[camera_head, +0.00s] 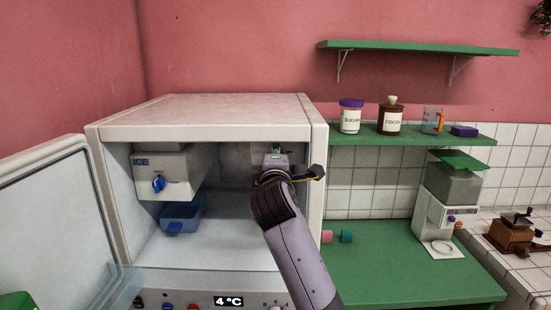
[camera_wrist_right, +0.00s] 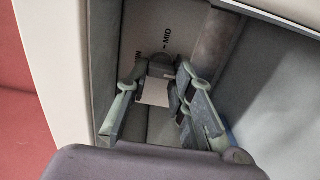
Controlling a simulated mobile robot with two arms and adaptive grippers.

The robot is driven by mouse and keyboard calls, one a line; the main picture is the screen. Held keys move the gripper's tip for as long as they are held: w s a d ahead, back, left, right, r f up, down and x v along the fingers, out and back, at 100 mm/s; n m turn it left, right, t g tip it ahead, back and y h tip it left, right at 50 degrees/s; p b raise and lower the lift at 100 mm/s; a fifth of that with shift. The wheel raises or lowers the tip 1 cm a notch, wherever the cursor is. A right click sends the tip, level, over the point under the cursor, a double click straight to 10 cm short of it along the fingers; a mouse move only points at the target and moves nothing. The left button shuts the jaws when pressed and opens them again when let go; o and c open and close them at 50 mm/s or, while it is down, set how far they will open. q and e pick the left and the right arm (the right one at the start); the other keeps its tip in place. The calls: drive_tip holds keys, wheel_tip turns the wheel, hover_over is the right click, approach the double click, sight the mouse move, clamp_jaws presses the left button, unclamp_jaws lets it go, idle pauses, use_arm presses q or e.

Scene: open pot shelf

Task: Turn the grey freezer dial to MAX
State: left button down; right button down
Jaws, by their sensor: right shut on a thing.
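The grey freezer dial (camera_wrist_right: 160,64) is on a pale panel inside the open fridge, at the upper right of the compartment. My right gripper (camera_wrist_right: 162,77) is shut on the dial, with a finger on each side. In the head view this gripper (camera_head: 275,168) and its arm hide most of the dial and panel. The dial's pointer cannot be made out. My left gripper is in neither view.
The fridge (camera_head: 205,103) has its door (camera_head: 55,205) open to the left. Inside are an ICE box (camera_head: 178,172) with a blue knob and a blue tray (camera_head: 183,214). The right fridge wall stands close beside my right arm. Green shelves and a counter (camera_head: 400,278) lie further right.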

drive_tip(key=shift+f, duration=0.15)
drive_tip(key=c, duration=1.4)
unclamp_jaws()
drive_tip(key=s, duration=0.7)
drive_tip(key=shift+s, duration=0.3)
